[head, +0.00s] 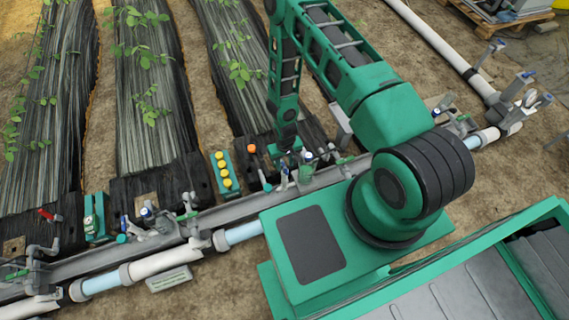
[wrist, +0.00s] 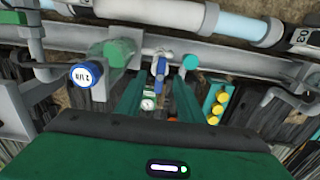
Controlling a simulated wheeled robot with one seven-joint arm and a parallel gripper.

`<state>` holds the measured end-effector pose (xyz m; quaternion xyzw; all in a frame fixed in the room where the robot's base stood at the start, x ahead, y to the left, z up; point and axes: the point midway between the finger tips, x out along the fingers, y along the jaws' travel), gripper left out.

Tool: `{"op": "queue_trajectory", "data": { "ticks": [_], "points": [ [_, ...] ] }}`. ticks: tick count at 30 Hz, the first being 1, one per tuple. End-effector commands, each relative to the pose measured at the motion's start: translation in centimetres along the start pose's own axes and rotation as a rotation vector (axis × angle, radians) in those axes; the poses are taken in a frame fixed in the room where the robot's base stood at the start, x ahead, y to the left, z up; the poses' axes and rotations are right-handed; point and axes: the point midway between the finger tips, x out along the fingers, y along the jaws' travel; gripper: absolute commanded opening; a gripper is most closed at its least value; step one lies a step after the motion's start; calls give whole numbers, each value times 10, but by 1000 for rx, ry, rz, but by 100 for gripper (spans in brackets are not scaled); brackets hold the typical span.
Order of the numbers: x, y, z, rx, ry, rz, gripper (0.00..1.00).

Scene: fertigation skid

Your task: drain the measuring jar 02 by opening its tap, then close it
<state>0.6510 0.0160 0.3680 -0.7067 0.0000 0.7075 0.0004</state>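My gripper (wrist: 158,88) reaches down to the pipework with its two green fingers apart. A small tap with a blue handle (wrist: 160,68) shows in the gap between the fingertips in the wrist view; I cannot tell whether they touch it. A round blue cap (wrist: 86,74) with white markings sits left of the fingers, beside a green cylinder (wrist: 120,52). I cannot make out which part is measuring jar 02 or its liquid level.
A small dial gauge (wrist: 148,103) shows between the fingers. A thick white pipe (head: 160,262) runs along the row. Planted black-covered beds (head: 150,90) lie behind.

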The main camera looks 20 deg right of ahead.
Motion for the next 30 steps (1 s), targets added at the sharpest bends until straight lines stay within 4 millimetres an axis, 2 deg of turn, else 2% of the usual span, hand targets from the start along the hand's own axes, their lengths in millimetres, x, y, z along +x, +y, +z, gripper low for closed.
{"op": "queue_trajectory", "data": {
  "ticks": [7,24,30],
  "points": [
    [4,0,0,0,0,0,34],
    [41,0,1,-1,-1,1,34],
    [44,0,0,-1,0,1,34]
  ]
}}
